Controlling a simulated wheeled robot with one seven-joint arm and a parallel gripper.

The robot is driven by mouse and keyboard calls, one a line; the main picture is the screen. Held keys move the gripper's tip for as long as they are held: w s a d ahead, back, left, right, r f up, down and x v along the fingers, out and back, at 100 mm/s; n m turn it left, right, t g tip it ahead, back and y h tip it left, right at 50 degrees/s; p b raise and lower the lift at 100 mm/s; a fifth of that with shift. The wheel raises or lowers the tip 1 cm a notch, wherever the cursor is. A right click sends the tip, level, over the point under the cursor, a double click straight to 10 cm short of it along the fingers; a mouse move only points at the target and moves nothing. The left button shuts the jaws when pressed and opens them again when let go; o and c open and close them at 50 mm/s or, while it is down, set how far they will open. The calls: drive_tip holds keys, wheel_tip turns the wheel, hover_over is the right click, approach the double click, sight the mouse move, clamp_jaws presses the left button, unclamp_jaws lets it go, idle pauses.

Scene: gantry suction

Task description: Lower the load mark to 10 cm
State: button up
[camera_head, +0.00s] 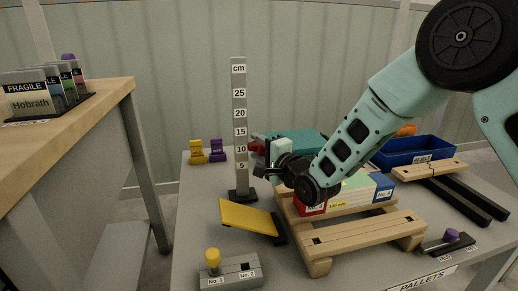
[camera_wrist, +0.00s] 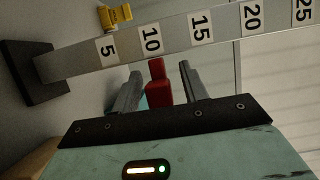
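An upright grey scale post (camera_head: 240,125), marked in cm from 5 to 25, stands on the table; it crosses the top of the wrist view (camera_wrist: 175,40). My gripper (camera_head: 258,155) is just right of the post, near the 5 to 10 marks. In the wrist view my gripper (camera_wrist: 160,82) has its fingers apart, one on each side of a red piece (camera_wrist: 158,88). The red piece lines up with about 10 to 12 in that view; a gap shows on its right. I cannot tell whether it is the load mark. The load is not clearly visible.
A yellow slanted plate (camera_head: 248,217) and a switch box (camera_head: 230,273) with a yellow knob are in front. A wooden pallet (camera_head: 370,235) carries boxes under my arm. A blue bin (camera_head: 415,152) stands behind right. Yellow (camera_head: 196,152) and purple (camera_head: 218,150) pieces sit back left.

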sight(259, 145)
wheel_tip(259, 145, up, 10)
drive_tip(key=p, duration=0.4)
idle(0.3)
drive_tip(key=v, duration=2)
drive_tip(key=shift+b, duration=0.45)
idle(0.8)
drive_tip(key=shift+s+a, duration=0.1)
idle(0.4)
